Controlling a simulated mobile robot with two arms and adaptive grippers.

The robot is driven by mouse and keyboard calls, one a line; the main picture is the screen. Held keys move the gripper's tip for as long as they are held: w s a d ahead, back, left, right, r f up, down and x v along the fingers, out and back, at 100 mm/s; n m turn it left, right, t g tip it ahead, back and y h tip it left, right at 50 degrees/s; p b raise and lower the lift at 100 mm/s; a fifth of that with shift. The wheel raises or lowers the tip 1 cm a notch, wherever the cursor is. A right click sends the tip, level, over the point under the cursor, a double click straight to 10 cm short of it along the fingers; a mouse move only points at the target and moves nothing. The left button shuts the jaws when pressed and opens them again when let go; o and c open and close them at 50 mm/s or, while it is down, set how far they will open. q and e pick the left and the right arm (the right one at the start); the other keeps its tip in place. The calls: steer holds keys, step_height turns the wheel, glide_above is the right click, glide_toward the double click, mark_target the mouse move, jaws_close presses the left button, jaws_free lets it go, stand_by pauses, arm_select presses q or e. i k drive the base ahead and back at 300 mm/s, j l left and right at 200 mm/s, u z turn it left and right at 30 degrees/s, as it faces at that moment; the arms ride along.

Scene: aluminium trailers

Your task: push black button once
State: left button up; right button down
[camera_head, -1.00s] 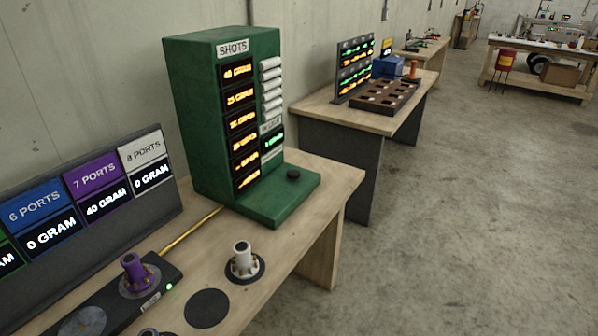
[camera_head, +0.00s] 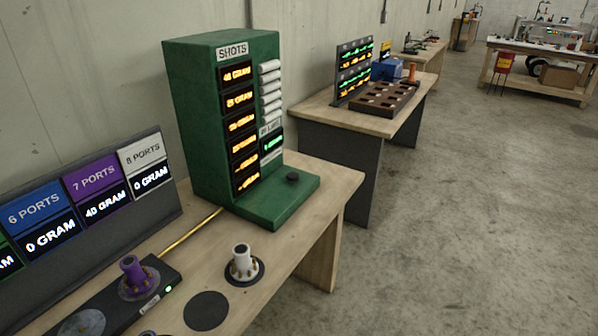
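The black button (camera_head: 292,177) is a small round knob on the flat base of the green SHOTS machine (camera_head: 200,125). The machine stands upright on the near wooden table (camera_head: 336,178), with its base near the right end. Its front has a column of lit orange displays (camera_head: 240,123), the top one reading 40 GRAM, and a green-lit display (camera_head: 272,143) beside them. Nothing touches the button. Neither of my grippers shows in the head view.
A second table (camera_head: 375,122) is further back. The concrete floor to the right is clear.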

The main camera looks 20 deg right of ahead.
mark_target(293, 177)
steer(key=i+l, duration=0.35)
steer(key=i, duration=0.2)
steer(key=i+l+z, duration=0.15)
steer(key=i+l, duration=0.2)
steer(key=i, duration=0.15)
